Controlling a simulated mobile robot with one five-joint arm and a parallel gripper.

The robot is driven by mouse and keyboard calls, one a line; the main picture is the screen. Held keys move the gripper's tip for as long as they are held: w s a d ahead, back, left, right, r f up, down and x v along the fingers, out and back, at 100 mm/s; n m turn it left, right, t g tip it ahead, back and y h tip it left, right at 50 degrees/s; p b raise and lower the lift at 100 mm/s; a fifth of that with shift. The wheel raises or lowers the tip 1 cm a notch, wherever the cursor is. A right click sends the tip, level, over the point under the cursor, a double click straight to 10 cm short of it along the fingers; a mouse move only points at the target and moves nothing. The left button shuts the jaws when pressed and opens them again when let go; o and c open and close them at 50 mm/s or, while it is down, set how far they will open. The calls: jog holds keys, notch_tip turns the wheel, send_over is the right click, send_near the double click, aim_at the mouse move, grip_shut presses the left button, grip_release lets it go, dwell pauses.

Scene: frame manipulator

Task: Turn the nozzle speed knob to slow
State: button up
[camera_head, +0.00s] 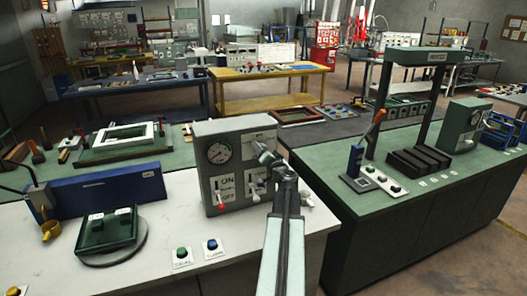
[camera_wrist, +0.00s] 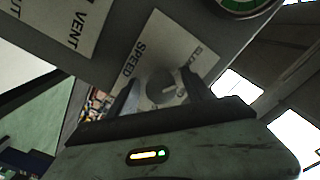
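The round dark nozzle speed knob (camera_wrist: 160,92) sits on a pale plate (camera_wrist: 188,50) marked SPEED in the wrist view. A second word at the plate's upper right is too tilted and blurred to read surely. A short light mark shows on the knob's face. My gripper (camera_wrist: 160,84) has its two dark fingers apart, one on each side of the knob. Narrow gaps seem to show between fingers and knob; contact is not clear. In the head view my gripper (camera_head: 262,152) is at the upper right front of the grey control box (camera_head: 205,132) and hides the knob.
The box also carries a round gauge (camera_head: 219,152) and a red-tipped lever (camera_head: 220,205). A VENT label (camera_wrist: 72,30) shows in the wrist view. Green (camera_head: 181,253) and blue (camera_head: 211,245) buttons sit on the white bench top in front. A green bench (camera_head: 330,160) stands at right.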

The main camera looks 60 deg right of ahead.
jog(key=shift+s, duration=0.1)
jog(key=v, duration=0.7)
jog(key=shift+s+a, duration=0.25)
